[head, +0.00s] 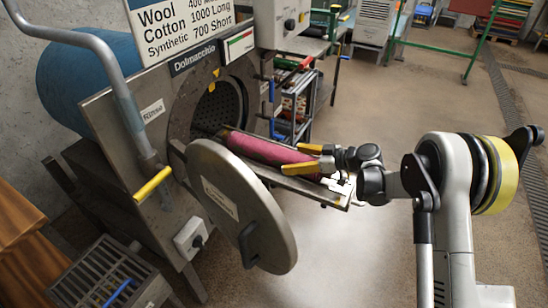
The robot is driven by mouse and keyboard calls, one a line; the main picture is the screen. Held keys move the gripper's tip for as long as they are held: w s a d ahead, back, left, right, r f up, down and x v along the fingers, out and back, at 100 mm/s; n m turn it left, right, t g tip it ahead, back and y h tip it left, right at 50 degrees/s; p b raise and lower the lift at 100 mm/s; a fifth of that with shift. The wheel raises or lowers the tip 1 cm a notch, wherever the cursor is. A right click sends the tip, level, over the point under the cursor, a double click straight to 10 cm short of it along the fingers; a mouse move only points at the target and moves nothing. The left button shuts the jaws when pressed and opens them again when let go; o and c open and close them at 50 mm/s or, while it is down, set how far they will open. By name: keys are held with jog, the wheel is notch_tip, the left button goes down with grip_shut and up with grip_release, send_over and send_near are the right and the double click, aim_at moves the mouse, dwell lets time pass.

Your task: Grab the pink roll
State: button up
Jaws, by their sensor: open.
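The pink roll (258,148) lies lengthwise in a metal trough (324,194) that sticks out of the round opening of the grey machine. Its far end is at the dark drum mouth, and its other end points right, toward my gripper. My gripper (291,158) has two yellow fingers, open and pointing left. They are at the right-hand part of the roll, one at its upper edge and one in front of it in the picture. I cannot tell whether they touch it. The fingers hide part of the roll.
The machine's round door (240,205) hangs open below and left of the trough. A bent grey pipe with a yellow handle (153,184) stands left. A shelf of parts (296,105) is behind the trough. The floor (340,255) to the right is mostly clear.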

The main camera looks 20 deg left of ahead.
jog(key=c, duration=1.5)
jog(key=shift+r, duration=0.15)
